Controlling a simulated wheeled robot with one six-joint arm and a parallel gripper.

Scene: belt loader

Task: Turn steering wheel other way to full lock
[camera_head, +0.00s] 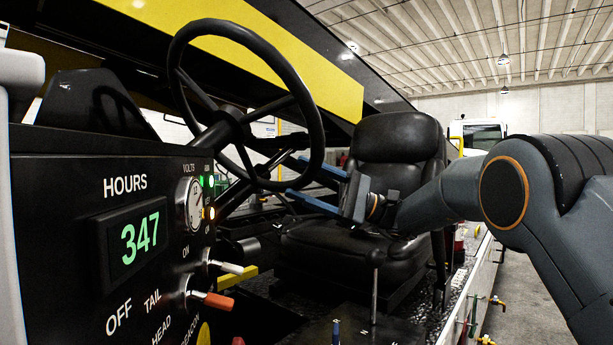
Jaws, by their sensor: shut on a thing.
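The black steering wheel (233,116) stands tilted on its column in the upper left middle, with its spokes meeting at a dark hub. My gripper (297,176) reaches in from the right, with blue fingers at the lower right part of the wheel rim. The fingers lie on either side of the rim and are shut on it. The exact contact is partly hidden behind the rim.
A black dashboard (75,180) with an hours display reading 347, a dial, lights and toggle switches fills the left. A black seat (390,190) stands behind my gripper. A lever (375,285) rises in front of the seat. A yellow and black beam (320,85) runs overhead.

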